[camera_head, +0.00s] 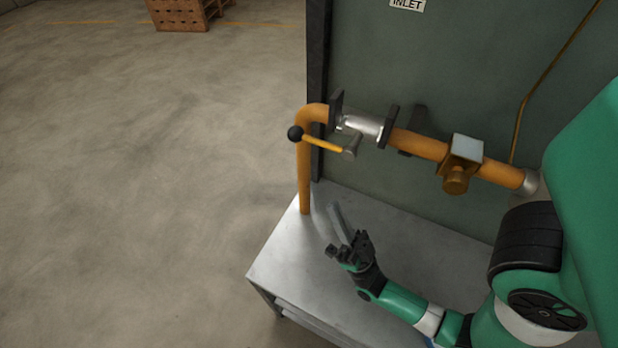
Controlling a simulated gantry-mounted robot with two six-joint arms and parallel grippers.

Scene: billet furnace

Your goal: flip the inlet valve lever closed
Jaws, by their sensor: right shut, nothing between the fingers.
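The inlet valve lever (322,144) is a yellow bar with a black ball knob at its left end. The valve body (363,125) is a silver section between dark flanges on the orange pipe (419,145). The "INLET" sign (407,4) is on the green panel above. My right gripper (341,245) is shut and empty, over the metal bench, below the lever and apart from it. My left gripper is not in view.
The metal bench (290,255) lies under the pipe. The green panel (440,70) stands behind it. The orange vertical pipe (304,180) rises at the bench's left edge. A brass fitting (457,180) juts from the pipe. Open floor (140,200) lies left; a wooden crate (180,14) stands far back.

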